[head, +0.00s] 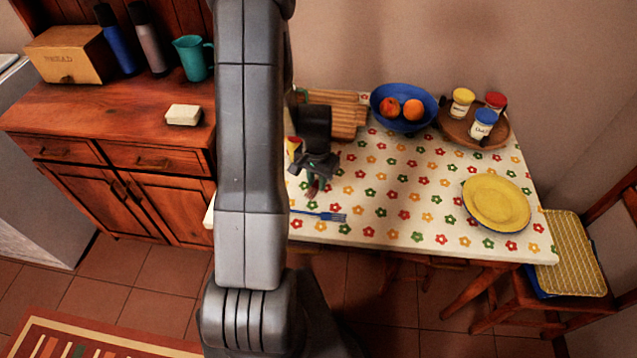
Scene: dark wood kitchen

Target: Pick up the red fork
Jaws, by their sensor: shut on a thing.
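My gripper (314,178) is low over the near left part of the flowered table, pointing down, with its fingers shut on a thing. A small dark reddish bit shows at the fingertips; it fits the red fork, but most of it is hidden by the fingers and its outline is too small to tell. I cannot tell whether it touches the cloth. A blue fork (329,216) lies on the cloth nearer the table's front edge, apart from my gripper, its handle end running behind my arm.
A wooden slatted thing (348,112) is just behind my gripper. A blue bowl (404,122) with fruit and a brown tray (458,131) with several jars stand at the back. A yellow plate (497,203) lies right. The middle of the table is clear.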

